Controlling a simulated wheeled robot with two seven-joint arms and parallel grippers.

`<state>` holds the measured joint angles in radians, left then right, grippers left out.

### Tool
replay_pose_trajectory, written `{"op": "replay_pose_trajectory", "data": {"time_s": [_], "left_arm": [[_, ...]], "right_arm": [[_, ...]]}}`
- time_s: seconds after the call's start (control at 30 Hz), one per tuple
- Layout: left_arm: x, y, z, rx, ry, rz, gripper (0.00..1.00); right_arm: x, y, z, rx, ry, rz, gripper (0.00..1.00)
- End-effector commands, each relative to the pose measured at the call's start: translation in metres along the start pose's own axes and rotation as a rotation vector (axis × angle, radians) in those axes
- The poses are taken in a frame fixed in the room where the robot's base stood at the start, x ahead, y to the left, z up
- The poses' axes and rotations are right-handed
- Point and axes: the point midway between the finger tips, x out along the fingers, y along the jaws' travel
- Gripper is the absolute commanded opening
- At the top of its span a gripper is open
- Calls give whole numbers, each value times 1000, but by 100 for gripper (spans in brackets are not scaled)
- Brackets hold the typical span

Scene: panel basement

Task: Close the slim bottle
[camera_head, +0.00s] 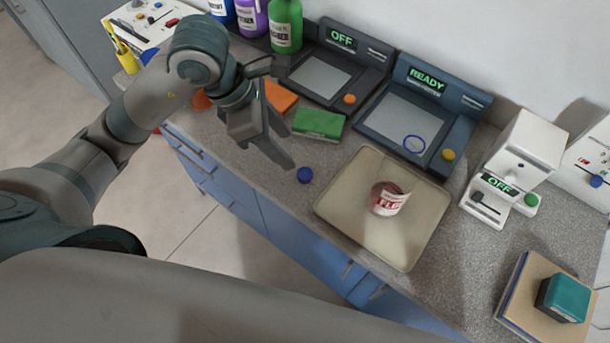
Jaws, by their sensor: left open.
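A bottle (388,199) with a red and white label reading "FL…" stands on the beige tray (339,226). Its upper part is pale and hard to make out, and I cannot tell whether its top is open. A small round blue cap (305,175) lies on the counter, left of the tray and apart from it. My left gripper (284,145) is open and empty above the counter, up and left of the blue cap, pointing down to the right. My right gripper is out of view.
Blue, purple and green bottles (286,25) stand at the back. A green block (318,123) and an orange block (279,96) lie behind my gripper. Devices reading "OFF" (338,67) and "READY" (408,110) line the wall. A teal block (563,298) sits front right.

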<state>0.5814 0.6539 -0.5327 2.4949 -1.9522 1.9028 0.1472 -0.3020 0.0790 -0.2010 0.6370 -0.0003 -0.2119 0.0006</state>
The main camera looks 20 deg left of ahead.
Motion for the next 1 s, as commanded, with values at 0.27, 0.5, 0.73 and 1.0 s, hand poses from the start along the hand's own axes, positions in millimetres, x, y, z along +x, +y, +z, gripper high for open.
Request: {"op": "replay_pose_trajectory", "data": {"time_s": [0.27, 0.5, 0.73, 1.0], "left_arm": [[41, -1, 1, -2, 1, -3, 49], [58, 0, 0, 0, -1, 1, 49], [58, 0, 0, 1, -1, 1, 49], [66, -1, -2, -1, 1, -2, 49]], "right_arm": [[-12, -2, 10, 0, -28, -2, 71], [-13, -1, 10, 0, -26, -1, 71], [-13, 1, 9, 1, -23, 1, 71], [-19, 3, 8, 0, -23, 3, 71]]}}
